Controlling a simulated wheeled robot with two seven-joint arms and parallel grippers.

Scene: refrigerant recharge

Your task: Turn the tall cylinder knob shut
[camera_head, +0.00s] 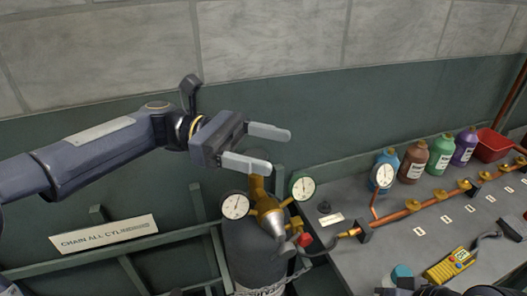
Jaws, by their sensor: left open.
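The tall grey cylinder (250,250) stands upright in a green rack, its lower part cut off by the bottom edge. On its top is a brass valve and regulator (267,214) with two round white gauges. A yellow-brass upright part (257,187), which may be the knob, rises just below my left gripper and is partly hidden by its near finger. My left gripper (278,150) is open and empty, fingers pointing right, above the valve. I cannot tell whether it touches it. My right gripper is not clearly in view.
A grey bench (345,262) at right carries a copper manifold pipe (410,208), several coloured bottles (414,163), a red bin (493,145) and a yellow meter (450,264). A hose runs from the valve to the manifold. A sign (104,236) hangs on the left rail. Dark shapes at the bottom right are unclear.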

